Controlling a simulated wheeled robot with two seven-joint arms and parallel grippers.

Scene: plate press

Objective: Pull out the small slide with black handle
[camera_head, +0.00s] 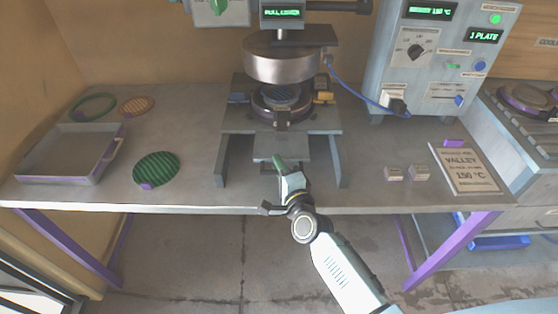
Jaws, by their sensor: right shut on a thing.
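The press (283,58) stands at the back middle of the table, with a round steel upper block above a dark ring-shaped lower plate (284,102). The small slide (290,146) is a flat grey plate under the lower plate, between the stand's legs, extending toward the front. My right gripper (279,163) is at the slide's front edge, shut on its black handle. The gripper mostly hides the handle. My right arm comes in from the bottom right. My left gripper is not in view.
A grey tray (108,176) and a green ribbed disc (156,168) lie on the left. A control box (440,88) with a blue cable stands at the back right.

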